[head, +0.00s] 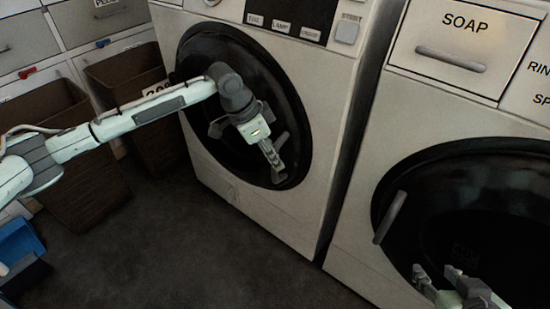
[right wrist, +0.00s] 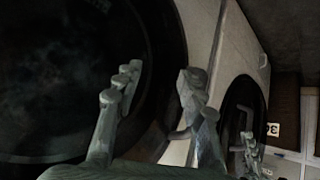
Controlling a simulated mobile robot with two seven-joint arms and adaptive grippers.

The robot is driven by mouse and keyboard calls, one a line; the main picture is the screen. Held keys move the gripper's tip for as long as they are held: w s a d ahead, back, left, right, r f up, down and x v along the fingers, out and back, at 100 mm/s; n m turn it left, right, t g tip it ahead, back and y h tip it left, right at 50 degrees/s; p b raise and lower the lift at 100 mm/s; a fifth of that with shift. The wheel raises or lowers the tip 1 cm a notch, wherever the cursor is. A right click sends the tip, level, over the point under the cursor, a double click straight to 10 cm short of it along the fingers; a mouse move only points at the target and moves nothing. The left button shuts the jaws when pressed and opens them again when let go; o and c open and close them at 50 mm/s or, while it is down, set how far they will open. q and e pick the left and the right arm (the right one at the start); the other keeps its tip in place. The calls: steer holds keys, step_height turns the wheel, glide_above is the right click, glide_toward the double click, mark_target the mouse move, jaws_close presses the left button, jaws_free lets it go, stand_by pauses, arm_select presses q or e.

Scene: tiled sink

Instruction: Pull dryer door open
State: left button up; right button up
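The machine on the left, with a START button, has a round black door (head: 205,60) that looks closed; I take it as the dryer. A grey bar (head: 282,143), apparently its handle, shows beside my left gripper (head: 275,168). That gripper is in front of the door's lower right part; whether it touches the bar or is open is unclear. It also shows small in the right wrist view (right wrist: 250,150). My right gripper (head: 455,287) is low in front of the right machine's door.
The right machine (head: 350,235), with a SOAP drawer (head: 464,42), has a closed round black door (head: 470,190) with a grey handle (head: 390,217). Brown bins (head: 85,195) stand at the left, near a blue object (head: 18,242). The dark floor (head: 200,260) before the left machine is clear.

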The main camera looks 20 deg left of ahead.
arm_select(q)
steer(key=shift+w+d+f, duration=0.1)
steer(key=shift+f, duration=0.2)
jaws_close()
